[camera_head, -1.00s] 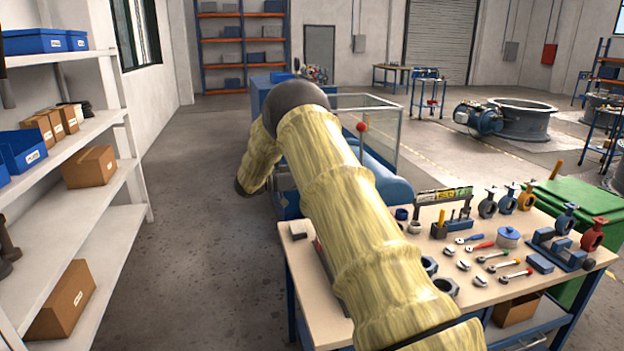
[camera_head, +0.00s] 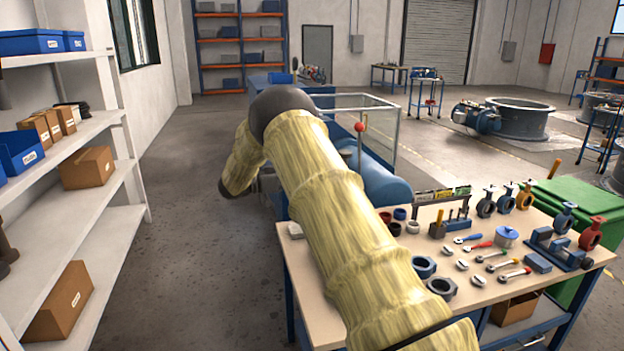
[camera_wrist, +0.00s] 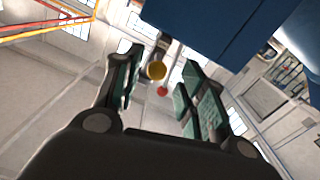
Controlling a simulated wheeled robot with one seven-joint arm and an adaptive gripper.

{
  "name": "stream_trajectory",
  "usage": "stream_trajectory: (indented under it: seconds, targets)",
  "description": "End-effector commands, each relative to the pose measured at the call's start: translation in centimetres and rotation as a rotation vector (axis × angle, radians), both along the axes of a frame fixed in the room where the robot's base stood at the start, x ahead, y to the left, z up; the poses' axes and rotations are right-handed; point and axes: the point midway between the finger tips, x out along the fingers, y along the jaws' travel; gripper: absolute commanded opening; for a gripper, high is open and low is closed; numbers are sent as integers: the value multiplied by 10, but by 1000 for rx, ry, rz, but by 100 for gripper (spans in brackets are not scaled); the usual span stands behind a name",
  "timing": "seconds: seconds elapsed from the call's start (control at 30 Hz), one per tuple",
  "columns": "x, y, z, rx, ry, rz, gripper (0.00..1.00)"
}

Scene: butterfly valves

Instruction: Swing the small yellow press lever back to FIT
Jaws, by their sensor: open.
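The small yellow lever's round knob (camera_wrist: 156,71) shows in the wrist view, between the two fingers of my gripper (camera_wrist: 160,82). My gripper is open, with a clear gap on both sides of the knob in the picture. How far the knob is in depth from the fingertips I cannot tell. A grey part shows just above the knob, against a blue body (camera_wrist: 215,25). In the head view my arm hides the yellow lever and my gripper. The FIT mark is not visible.
A red ball knob (camera_head: 359,127) on a lever stands by the clear guard (camera_head: 375,115); a red ball also shows beyond the yellow knob in the wrist view (camera_wrist: 162,91). The workbench (camera_head: 312,290) with tools and valves is right of my arm. White shelving (camera_head: 112,225) is left.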

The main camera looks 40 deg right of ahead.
Motion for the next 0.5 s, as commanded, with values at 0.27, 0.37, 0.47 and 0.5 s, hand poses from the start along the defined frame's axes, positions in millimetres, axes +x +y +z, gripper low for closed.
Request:
stream_trajectory:
  seconds: [0.27, 0.37, 0.47, 0.5]
  targets:
    - [27, 44, -1, 1, -1, 1, 41]
    - [33, 54, -1, 0, 0, 0, 41]
    - [38, 62, -1, 0, 0, 0, 41]
    - [40, 64, -1, 1, -1, 1, 41]
